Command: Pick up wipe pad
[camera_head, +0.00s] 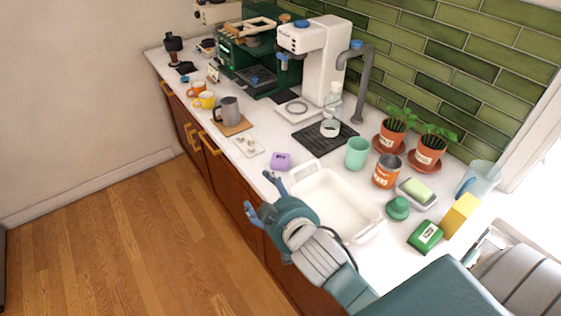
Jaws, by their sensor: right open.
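A small purple block (281,161) lies on the white counter, left of the white sink basin; it may be the wipe pad, but I cannot tell for sure. My right gripper (260,193) is open with nothing between its fingers. It is over the counter's front edge beside the basin, nearer the camera than the purple block and apart from it. My left gripper is out of view.
The white basin (336,205) is right beside my right gripper. A mint cup (357,154), an orange can (386,171) and a green box (425,236) stand around it. A grey pitcher (228,111) and a white square tray (249,146) are further left.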

